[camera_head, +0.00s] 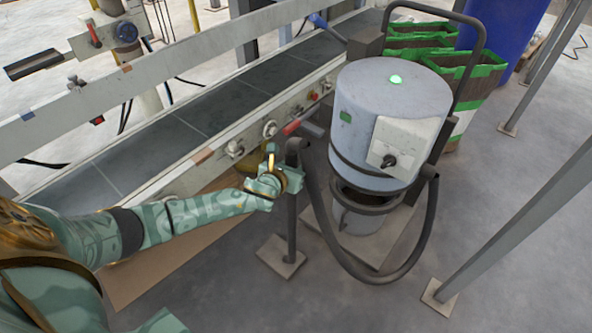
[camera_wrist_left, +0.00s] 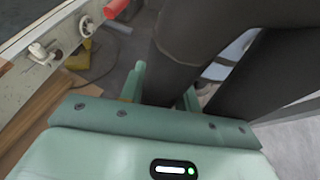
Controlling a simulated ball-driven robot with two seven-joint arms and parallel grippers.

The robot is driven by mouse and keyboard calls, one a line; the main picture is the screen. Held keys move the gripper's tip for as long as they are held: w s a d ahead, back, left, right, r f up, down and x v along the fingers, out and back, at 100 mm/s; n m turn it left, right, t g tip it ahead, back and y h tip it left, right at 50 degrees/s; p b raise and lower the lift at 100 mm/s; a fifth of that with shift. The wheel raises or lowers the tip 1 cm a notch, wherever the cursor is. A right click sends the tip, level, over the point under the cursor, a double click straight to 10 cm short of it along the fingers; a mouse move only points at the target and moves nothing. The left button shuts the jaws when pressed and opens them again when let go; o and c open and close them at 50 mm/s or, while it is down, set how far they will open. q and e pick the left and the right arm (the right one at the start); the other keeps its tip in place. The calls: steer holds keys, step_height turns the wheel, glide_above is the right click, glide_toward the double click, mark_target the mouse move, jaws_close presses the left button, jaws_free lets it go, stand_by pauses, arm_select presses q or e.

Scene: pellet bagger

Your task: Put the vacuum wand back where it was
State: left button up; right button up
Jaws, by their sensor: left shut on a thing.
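The vacuum wand (camera_head: 296,146) is a dark tube with a bent top, beside the conveyor's near side. A thick black hose (camera_head: 331,235) loops from it to the grey vacuum drum (camera_head: 388,100). My left gripper (camera_head: 273,176) is shut on the wand. In the left wrist view the wand (camera_wrist_left: 185,45) rises from between the fingers (camera_wrist_left: 163,92), and its gripped part is mostly hidden. A dark upright post (camera_head: 291,225) on a square foot stands right by the gripper; I cannot tell whether the wand touches it. My right gripper is not in view.
The conveyor (camera_head: 190,130) with knobs on its side rail runs diagonally behind the gripper. Green-edged bags (camera_head: 467,75) and a blue barrel (camera_head: 505,30) stand behind the vacuum. A grey metal post (camera_head: 510,215) stands at right. Floor between it and the vacuum is clear.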

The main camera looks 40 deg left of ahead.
arm_select(q)
steer(key=shift+f, duration=0.25)
steer(key=shift+r, duration=0.2)
steer(key=o, duration=1.1)
steer(key=shift+c, duration=0.2)
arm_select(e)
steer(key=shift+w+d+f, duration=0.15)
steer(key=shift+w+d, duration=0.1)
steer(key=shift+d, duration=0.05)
